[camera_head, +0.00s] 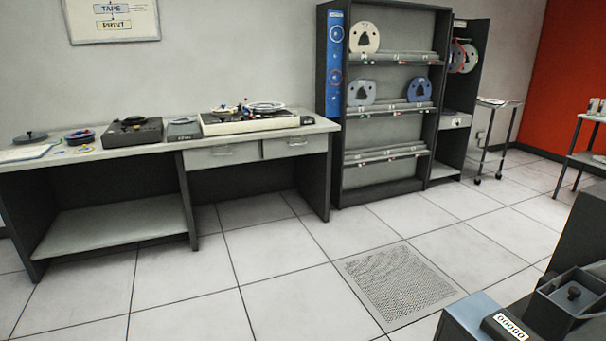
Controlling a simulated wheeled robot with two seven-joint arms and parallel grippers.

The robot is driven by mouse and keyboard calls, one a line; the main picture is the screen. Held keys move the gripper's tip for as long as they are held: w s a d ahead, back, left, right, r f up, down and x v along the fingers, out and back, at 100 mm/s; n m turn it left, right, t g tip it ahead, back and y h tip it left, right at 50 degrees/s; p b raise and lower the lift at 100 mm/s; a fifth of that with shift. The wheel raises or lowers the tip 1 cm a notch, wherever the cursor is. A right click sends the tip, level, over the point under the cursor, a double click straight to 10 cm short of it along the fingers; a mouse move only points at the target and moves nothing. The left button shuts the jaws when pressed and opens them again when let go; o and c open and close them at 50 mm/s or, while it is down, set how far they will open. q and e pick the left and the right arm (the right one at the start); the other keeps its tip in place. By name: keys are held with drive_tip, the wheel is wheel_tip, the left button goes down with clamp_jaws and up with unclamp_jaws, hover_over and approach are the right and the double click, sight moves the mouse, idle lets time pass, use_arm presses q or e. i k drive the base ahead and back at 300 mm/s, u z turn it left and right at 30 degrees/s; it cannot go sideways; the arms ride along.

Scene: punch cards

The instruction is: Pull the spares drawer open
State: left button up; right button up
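The long workbench (85,156) along the back wall has two grey drawers under its top, a left drawer (223,155) and a right drawer (294,145). Both have a bar handle on the front and look shut. I see no readable label, so I cannot tell which one is the spares drawer. A dark cabinet right of the reel rack also has a small light drawer-like front (455,121). Neither of my grippers is in view.
Reels and tape equipment (250,120) stand on the bench. A tall reel rack (392,185) is right of it, then a wheeled stand (500,103). Dark equipment with a counter (506,327) fills the lower right corner. The tiled floor before the bench is clear, with a perforated tile (397,281).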

sight(273, 148)
drive_tip(key=i, duration=5.05)
drive_tip(key=u, duration=0.7)
